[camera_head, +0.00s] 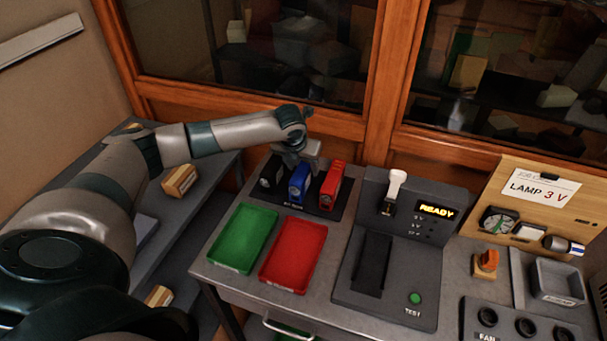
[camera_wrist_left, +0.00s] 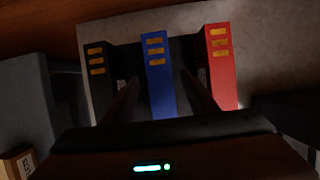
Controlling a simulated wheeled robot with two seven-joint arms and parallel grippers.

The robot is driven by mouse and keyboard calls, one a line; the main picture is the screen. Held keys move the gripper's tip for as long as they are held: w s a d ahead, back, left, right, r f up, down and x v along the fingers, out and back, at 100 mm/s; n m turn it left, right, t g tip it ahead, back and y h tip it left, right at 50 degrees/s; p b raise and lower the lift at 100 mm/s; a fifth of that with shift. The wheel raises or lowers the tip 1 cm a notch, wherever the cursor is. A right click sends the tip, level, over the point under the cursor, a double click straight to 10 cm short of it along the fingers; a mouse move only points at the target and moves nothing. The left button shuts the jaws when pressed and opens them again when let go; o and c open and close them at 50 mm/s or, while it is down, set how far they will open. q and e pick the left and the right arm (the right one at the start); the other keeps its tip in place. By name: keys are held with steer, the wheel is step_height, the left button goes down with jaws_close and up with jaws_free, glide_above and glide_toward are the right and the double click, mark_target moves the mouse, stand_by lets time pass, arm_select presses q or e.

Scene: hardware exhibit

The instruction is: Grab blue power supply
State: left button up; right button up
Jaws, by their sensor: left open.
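The blue power supply (camera_head: 299,184) stands upright in the middle of a dark holder, between a black power supply (camera_head: 271,174) and a red power supply (camera_head: 333,185). My left gripper (camera_head: 300,158) is above the holder, over the blue one. In the left wrist view, its two open fingers (camera_wrist_left: 158,92) lie on either side of the blue power supply (camera_wrist_left: 158,72), apart from it. The black power supply (camera_wrist_left: 98,75) is to the left and the red one (camera_wrist_left: 220,65) to the right. My right gripper is not in view.
A green tray (camera_head: 243,237) and a red tray (camera_head: 293,254) lie in front of the holder. A test station (camera_head: 388,255) with a READY display stands to the right. A wooden-framed glass cabinet (camera_head: 250,100) closes the back. A lamp board (camera_head: 532,204) stands at far right.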

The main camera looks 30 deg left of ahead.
arm_select(q)
steer(key=shift+x, duration=1)
steer(key=shift+r, duration=0.1)
steer(key=shift+w, duration=0.1)
jaws_close()
